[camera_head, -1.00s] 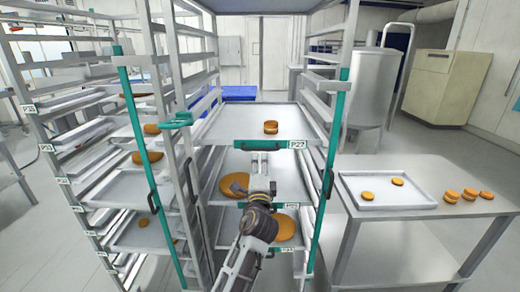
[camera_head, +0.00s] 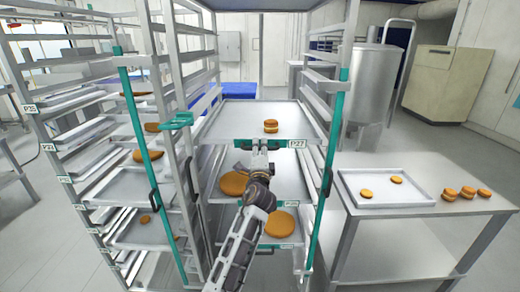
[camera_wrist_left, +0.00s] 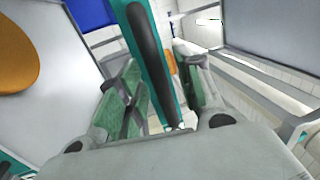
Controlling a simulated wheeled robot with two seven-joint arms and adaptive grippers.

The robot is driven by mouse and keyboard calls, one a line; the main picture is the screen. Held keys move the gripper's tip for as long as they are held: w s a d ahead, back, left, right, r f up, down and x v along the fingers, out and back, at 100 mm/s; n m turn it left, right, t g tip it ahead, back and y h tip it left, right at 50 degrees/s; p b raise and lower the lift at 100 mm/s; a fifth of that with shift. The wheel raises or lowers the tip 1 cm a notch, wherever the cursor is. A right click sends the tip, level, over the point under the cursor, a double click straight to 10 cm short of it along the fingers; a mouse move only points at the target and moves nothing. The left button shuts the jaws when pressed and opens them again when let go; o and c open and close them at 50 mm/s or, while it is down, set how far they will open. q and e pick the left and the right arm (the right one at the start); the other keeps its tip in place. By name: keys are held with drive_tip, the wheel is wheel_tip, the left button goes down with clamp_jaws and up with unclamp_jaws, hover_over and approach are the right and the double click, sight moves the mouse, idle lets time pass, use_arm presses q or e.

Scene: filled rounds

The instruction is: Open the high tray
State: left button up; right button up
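The high tray (camera_head: 228,127), labelled P27, sits near the top of the middle rack, with a small stack of filled rounds (camera_head: 271,126) on it. Its teal front edge (camera_head: 285,144) carries a black handle, which my gripper largely covers in the head view. My left gripper (camera_head: 258,152) is at the middle of that front edge. In the left wrist view, the black handle (camera_wrist_left: 150,50) runs between the two green-padded fingers of the gripper (camera_wrist_left: 157,65). The fingers stand apart, with a visible gap on the right side of the handle. My right gripper is out of view.
Lower trays with large orange rounds (camera_head: 279,224) lie beneath. Teal rack posts (camera_head: 331,160) stand at both sides. A left rack (camera_head: 80,150) holds more trays. A metal table (camera_head: 420,215) at the right carries a tray (camera_head: 365,203) and several rounds.

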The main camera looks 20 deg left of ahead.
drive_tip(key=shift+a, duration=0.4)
use_arm(q)
clamp_jaws()
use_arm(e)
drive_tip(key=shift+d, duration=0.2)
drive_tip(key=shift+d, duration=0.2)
